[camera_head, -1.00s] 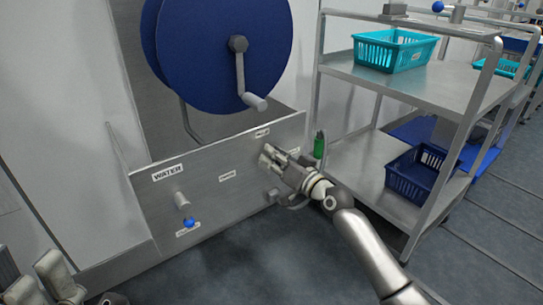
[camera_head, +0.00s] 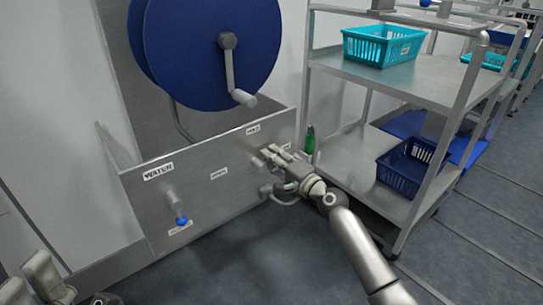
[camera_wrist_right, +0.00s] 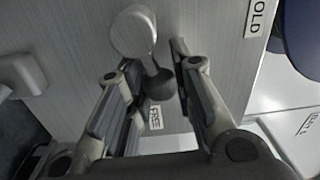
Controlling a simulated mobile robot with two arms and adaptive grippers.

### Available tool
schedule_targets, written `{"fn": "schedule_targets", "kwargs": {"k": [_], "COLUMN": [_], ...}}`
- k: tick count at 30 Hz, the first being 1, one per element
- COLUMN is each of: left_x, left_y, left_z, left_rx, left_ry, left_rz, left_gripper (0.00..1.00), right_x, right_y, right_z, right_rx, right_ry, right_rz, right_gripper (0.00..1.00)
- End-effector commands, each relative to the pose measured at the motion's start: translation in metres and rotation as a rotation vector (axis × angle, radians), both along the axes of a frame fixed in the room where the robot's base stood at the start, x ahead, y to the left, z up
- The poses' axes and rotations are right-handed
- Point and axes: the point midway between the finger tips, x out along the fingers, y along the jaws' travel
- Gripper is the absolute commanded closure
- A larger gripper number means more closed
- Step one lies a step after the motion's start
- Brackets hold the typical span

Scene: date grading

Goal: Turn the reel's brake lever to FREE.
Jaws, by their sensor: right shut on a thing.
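The reel's brake lever is on the grey panel (camera_head: 215,175). In the right wrist view, its pale round hub (camera_wrist_right: 135,32) and an arm ending in a dark knob (camera_wrist_right: 158,86) show between my fingers. The arm slants towards the FREE label (camera_wrist_right: 155,118); the HOLD label (camera_wrist_right: 262,18) is at upper right. My right gripper (camera_head: 272,155) is shut on the lever and hides it in the head view. The blue reel (camera_head: 205,50) with its grey crank (camera_head: 231,70) is above. Pale finger-like parts, apparently my left gripper (camera_head: 38,278), show at the bottom left; their opening is unclear.
A WATER valve with a blue-tipped handle (camera_head: 181,221) is on the panel's left. A green bottle (camera_head: 310,139) stands right of my gripper. A steel trolley (camera_head: 425,82) holds a teal basket (camera_head: 383,45) and a blue basket (camera_head: 411,167). The floor ahead is clear.

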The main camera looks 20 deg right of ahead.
Motion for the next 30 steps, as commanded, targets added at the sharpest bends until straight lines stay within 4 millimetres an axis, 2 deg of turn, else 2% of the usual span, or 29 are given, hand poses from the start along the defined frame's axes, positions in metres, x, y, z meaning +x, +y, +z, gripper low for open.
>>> {"fn": "schedule_targets", "kwargs": {"k": [12, 30], "left_x": [0.0, 0.0], "left_y": [0.0, 0.0], "left_z": [0.004, 0.004], "left_rx": [0.0, 0.0], "left_ry": [0.0, 0.0], "left_rz": [0.0, 0.0], "left_gripper": [0.6, 0.6], "right_x": [0.001, 0.001], "right_y": [-0.002, -0.002], "right_z": [-0.011, -0.015], "right_rx": [0.239, 0.297], "right_ry": [0.088, 0.11], "right_rz": [0.0, -0.001], "right_gripper": [1.0, 1.0]}}
